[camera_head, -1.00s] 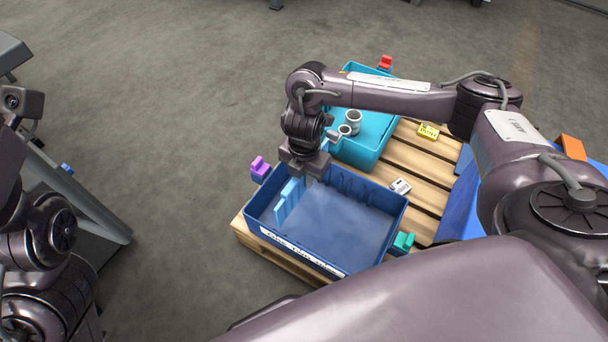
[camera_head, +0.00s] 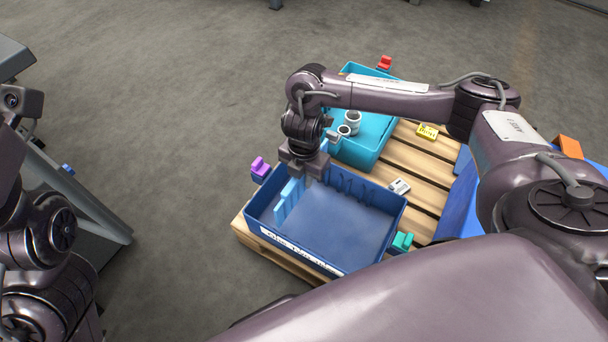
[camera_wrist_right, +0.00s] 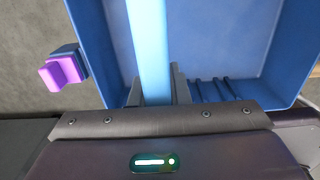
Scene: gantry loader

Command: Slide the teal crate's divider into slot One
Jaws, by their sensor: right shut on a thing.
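A light blue divider (camera_head: 290,199) stands upright inside the dark blue crate (camera_head: 374,243), towards its left end. My right gripper (camera_head: 304,172) is over the crate's far wall and shut on the divider. The divider also shows between the fingers in the right wrist view (camera_wrist_right: 148,45). The fingers hide part of the divider and of the wall, so I cannot tell how it sits in a slot. The teal crate (camera_head: 370,158) stands behind the dark blue one, partly hidden by my right arm. My left gripper is out of view.
Both crates stand on a wooden pallet (camera_head: 425,190). Slot ribs (camera_wrist_right: 222,90) line the wall right of my gripper. Grey ring-shaped parts (camera_head: 352,122) are in the teal crate. A purple block (camera_head: 260,168) and a teal block (camera_head: 402,241) sit at the dark blue crate's ends.

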